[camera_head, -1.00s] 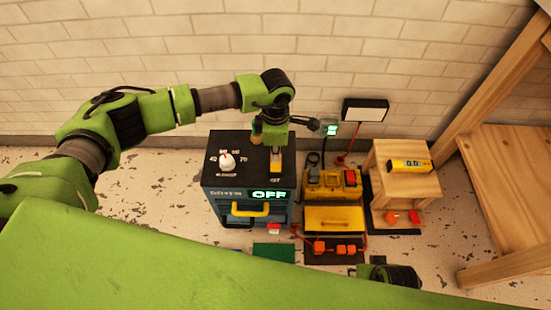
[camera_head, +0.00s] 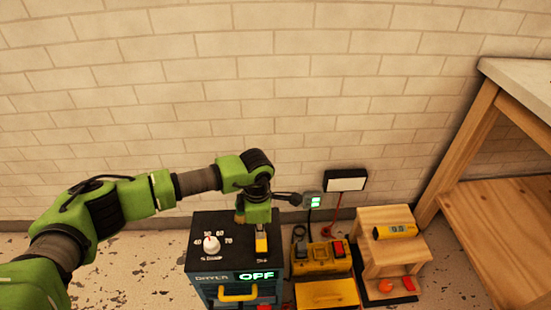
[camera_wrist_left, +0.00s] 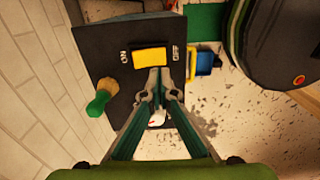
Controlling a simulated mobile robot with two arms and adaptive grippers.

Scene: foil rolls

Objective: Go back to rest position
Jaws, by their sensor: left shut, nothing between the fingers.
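My left gripper (camera_head: 258,214) points down over the right side of the top of a dark box marked DRYER (camera_head: 222,257). In the left wrist view the gripper (camera_wrist_left: 163,77) is shut with nothing between its fingers. Its fingertips are beside a yellow rocker switch (camera_wrist_left: 150,58) between ON and OFF labels; contact cannot be told. The switch also shows in the head view (camera_head: 261,243). The box's front display (camera_head: 256,276) reads OFF. A white dial knob (camera_head: 211,244) is on its top left. My right gripper is not in view.
A wooden workbench (camera_head: 490,210) is at far right. A brick wall (camera_head: 200,80) is close behind. A brown-and-green handle (camera_wrist_left: 104,97) is near the gripper.

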